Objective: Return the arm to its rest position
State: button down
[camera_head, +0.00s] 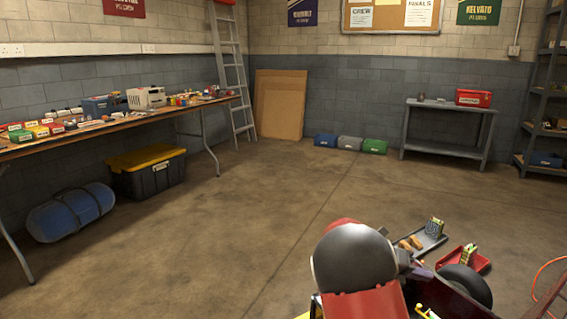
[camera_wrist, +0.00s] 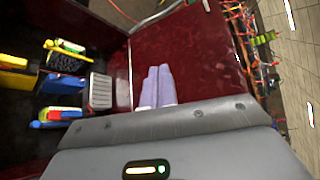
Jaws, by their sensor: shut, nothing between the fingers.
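My gripper (camera_wrist: 158,72) shows in the wrist view as two pale lavender fingers lying side by side, shut with nothing between them. They lie in front of a glossy dark red panel (camera_wrist: 195,60); I cannot tell the distance to it. In the head view, my arm (camera_head: 355,262), with a grey dome and red parts, is folded low at the bottom centre.
In the wrist view, yellow and blue pieces (camera_wrist: 60,114) and a grey slatted block (camera_wrist: 100,91) lie left, with coloured wires (camera_wrist: 245,35) right. In the head view, a red tray (camera_head: 480,264) and dark wheel (camera_head: 466,284) are near my arm. Open floor (camera_head: 250,210) lies beyond.

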jog(key=s+a+r+m+t+y, duration=0.3)
jog(key=s+a+m+y, duration=0.4)
jog(key=s+m, duration=0.7)
jog(key=s+a+r+m+t+y, duration=0.3)
jog(key=s+a+r+m+y, duration=0.2)
jog(key=s+a+m, duration=0.7)
jog(key=s+m+y, duration=0.2)
jog(key=m, duration=0.2)
jog(key=shift+s+a+r+m+p, duration=0.15)
jog(key=shift+s+r+m+p, duration=0.15)
jog(key=shift+r+m, duration=0.1)
